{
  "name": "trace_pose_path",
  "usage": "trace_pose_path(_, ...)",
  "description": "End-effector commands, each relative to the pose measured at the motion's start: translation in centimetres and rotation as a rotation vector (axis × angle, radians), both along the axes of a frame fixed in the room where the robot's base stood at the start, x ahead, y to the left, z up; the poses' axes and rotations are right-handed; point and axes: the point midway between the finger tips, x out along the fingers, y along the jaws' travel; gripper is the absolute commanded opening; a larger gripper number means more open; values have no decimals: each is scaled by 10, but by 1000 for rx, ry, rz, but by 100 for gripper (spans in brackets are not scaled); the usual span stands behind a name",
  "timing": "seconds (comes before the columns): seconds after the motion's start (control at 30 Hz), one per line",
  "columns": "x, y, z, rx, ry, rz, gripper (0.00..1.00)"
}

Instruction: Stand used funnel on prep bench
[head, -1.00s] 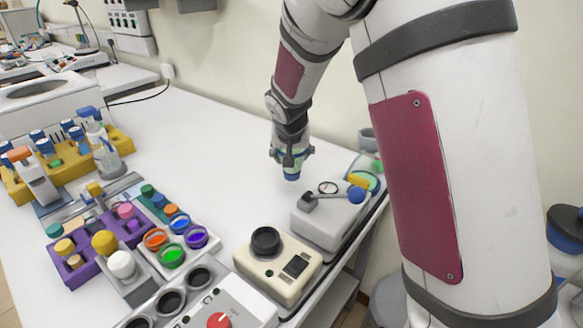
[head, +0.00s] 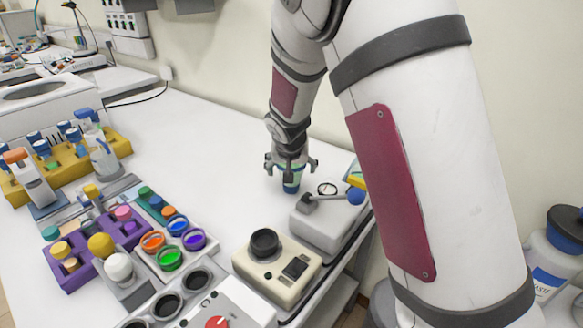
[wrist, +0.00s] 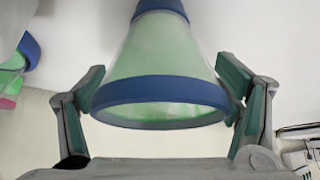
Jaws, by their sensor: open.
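The funnel (head: 291,180) is translucent green with blue bands and sits at the white prep bench (head: 215,135), left of the grey-white device. In the wrist view the funnel (wrist: 160,98) has its wide blue rim nearest the camera and its narrow blue end farther away. My gripper (head: 290,165) is open, with a finger on each side of the funnel. In the wrist view the fingers of my gripper (wrist: 162,80) stand wide beside it, with the right finger close to the rim. The funnel's exact contact with the bench is hard to tell.
A grey-white device (head: 328,220) with a blue-knobbed lever stands just right of the funnel. A cream device (head: 277,268) is in front of it. Racks of vials and coloured cups (head: 170,257) fill the left. The bench behind and left of my gripper is clear.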

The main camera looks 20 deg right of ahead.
Motion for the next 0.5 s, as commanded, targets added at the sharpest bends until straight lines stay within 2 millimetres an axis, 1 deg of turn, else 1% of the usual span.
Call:
trace_pose_path(0.17, 0, 0, 2, 0, 0, 0, 83)
trace_pose_path(0.27, -2, 1, 9, 0, -2, 1, 83)
trace_pose_path(0.37, -10, 5, 22, 1, -4, 2, 83)
trace_pose_path(0.5, -25, 11, 47, 2, -4, 2, 83)
